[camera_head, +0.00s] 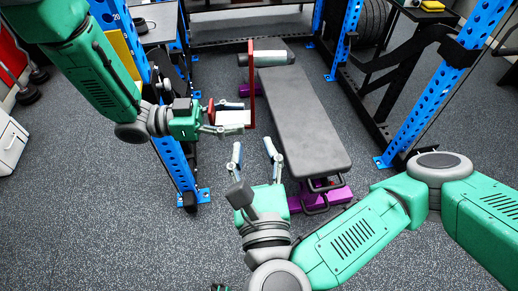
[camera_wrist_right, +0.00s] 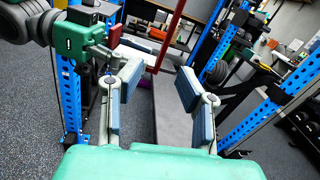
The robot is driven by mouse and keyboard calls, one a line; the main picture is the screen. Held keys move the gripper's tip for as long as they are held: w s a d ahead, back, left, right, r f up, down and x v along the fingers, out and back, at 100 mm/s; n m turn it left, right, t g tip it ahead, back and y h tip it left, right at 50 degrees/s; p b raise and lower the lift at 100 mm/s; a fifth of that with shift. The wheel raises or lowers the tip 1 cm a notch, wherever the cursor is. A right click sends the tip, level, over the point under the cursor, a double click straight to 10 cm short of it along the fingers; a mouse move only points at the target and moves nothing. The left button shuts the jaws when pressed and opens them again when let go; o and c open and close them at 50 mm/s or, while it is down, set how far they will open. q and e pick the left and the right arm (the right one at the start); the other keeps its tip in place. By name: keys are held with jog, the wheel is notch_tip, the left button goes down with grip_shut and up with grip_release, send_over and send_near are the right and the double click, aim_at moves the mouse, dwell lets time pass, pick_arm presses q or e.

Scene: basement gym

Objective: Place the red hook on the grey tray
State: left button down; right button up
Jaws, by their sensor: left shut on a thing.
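The red hook (camera_head: 251,85) is a tall thin red bar with a white block at its lower end; it stands roughly upright above the floor, left of the bench. My left gripper (camera_head: 232,117) is shut on it at the white block. In the right wrist view the red hook (camera_wrist_right: 170,35) rises beyond my fingers, with the left gripper at its left. My right gripper (camera_head: 254,156) is open and empty, below and apart from the hook; its spread fingers (camera_wrist_right: 160,88) also show in the wrist view. I cannot tell which flat surface is the grey tray.
A black padded bench (camera_head: 300,115) with a purple base stands at centre right. Blue rack posts (camera_head: 440,90) stand on both sides. A flat grey surface (camera_head: 160,22) is at the upper left. A yellow item (camera_head: 432,5) sits at the upper right. Floor at lower left is clear.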

pick_arm(q)
jog(key=shift+r, duration=0.1)
pick_arm(e)
jog(key=shift+m+h, duration=0.5)
jog(key=shift+m, duration=0.4)
jog(key=w, duration=1.2)
jog(key=shift+w+a+f, duration=0.15)
jog(key=shift+a+f, duration=0.1)
jog(key=shift+f, duration=0.05)
jog(key=shift+c, duration=0.4)
grip_shut()
pick_arm(q)
jog(key=c, duration=0.9)
grip_release()
jog(key=shift+a, duration=0.1)
